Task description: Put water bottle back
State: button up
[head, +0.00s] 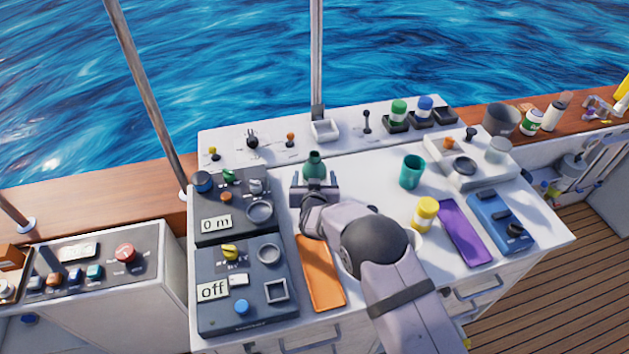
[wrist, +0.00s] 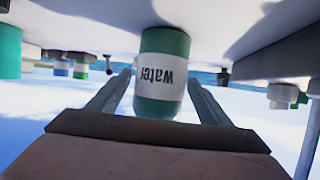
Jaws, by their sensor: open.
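The water bottle (head: 314,164) is green and stands upright on the white counter, left of the middle. In the wrist view, which is upside down, the water bottle (wrist: 163,50) shows a white label reading "water". My gripper (head: 314,188) is open, low over the counter. In the wrist view my gripper's fingers (wrist: 160,80) lie on either side of the bottle, with gaps visible. In the head view the gripper hides the bottle's lower part.
A teal cup (head: 411,172) and a yellow bottle (head: 425,214) stand to the right. Green (head: 398,112) and blue (head: 424,108) bottles sit in dark holders at the back, beside an empty holder (head: 445,116). Dark control panels (head: 232,215) lie left; an orange tray (head: 320,275) is in front.

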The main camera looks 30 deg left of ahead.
jog(key=shift+r, duration=0.2)
jog(key=b+v, duration=0.3)
jog(key=v, duration=0.9)
dwell(0.4)
jog(key=d+r+m+g+h+p, duration=0.1)
jog(key=d+r+g+h+p, duration=0.15)
jog(key=d, duration=0.85)
jog(key=d+r+m+g+h+p, duration=0.1)
jog(key=d+r+g+p, duration=0.2)
jog(key=d, duration=0.9)
jog(key=s+d+r+m+g+h+p, duration=0.1)
jog(key=s+d+r+m+g+p, duration=0.1)
jog(key=s+d, duration=0.7)
jog(key=s+d+r+m+g+h+p, duration=0.2)
jog(key=s+d+g, duration=0.2)
jog(key=s+d, duration=0.6)
jog(key=d, duration=0.3)
jog(key=shift+d+r+p, duration=0.2)
jog(key=shift+r+p, duration=0.1)
jog(key=shift+r, duration=0.05)
